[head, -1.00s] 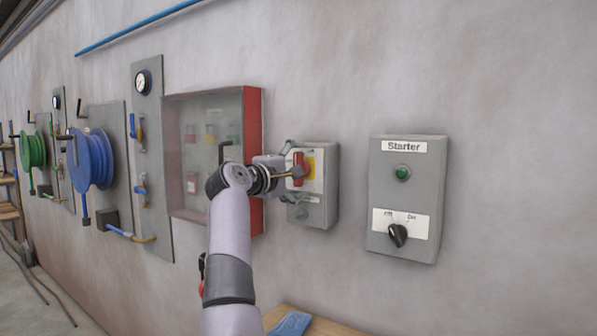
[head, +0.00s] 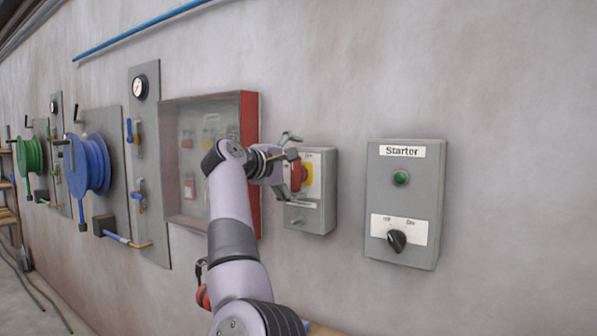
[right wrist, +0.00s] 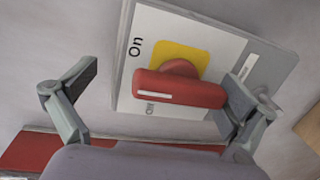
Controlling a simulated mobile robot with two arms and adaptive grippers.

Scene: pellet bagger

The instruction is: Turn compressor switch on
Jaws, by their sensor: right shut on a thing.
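The grey switch box (head: 313,215) on the wall has a red handle (head: 298,176) on a yellow plate. The right wrist view shows the same red handle (right wrist: 180,88), with "On" at upper left and a partly covered label below the handle. The handle stands roughly upright on the box. My right gripper (head: 291,166) is at the handle, shut on it. Its fingers (right wrist: 160,88) sit wide apart at the handle's two ends. The finger on the right of the wrist picture meets the handle; contact at the other finger is unclear. My left gripper is out of view.
The Starter box (head: 405,200), with a green button and black Off/On knob (head: 397,240), is at right. A red-framed glass cabinet (head: 250,150) stands close left of the switch box. Blue (head: 90,165) and green reels hang further left. The wall between the boxes is clear.

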